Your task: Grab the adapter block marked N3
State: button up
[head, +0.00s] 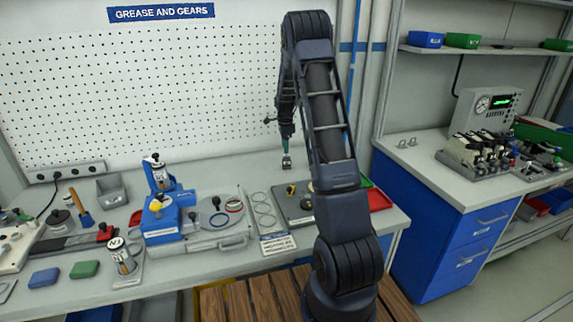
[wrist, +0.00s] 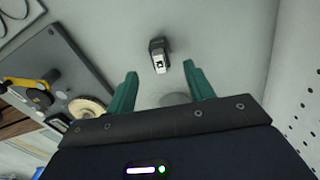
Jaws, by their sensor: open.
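A small dark block with a pale top face and a dark mark (wrist: 160,56) stands on the light grey bench top in the wrist view. I cannot read the mark, so I cannot tell if it is N3. My gripper (wrist: 160,70) has its two green fingers apart, with nothing held between them. The block shows beyond the fingertips, roughly midway between them. In the head view my gripper (head: 286,140) hangs over the back of the bench, and the small block (head: 286,163) shows just below it.
A dark grey plate with a yellow-handled part (wrist: 30,85) lies to the left in the wrist view. White pegboard (wrist: 305,110) rises at the right. Bare bench surrounds the block.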

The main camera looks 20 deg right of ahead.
aim_at(286, 159)
notch_tip(286, 159, down, 4)
jog(key=shift+f, duration=0.15)
jog(key=shift+s+d+f, duration=0.1)
jog(key=shift+d+f, duration=0.05)
jog(key=shift+f, duration=1.2)
jog(key=shift+s+d+f, duration=0.1)
jog(key=shift+d+f, duration=0.05)
jog(key=shift+f, duration=1.15)
jog(key=c, duration=1.1)
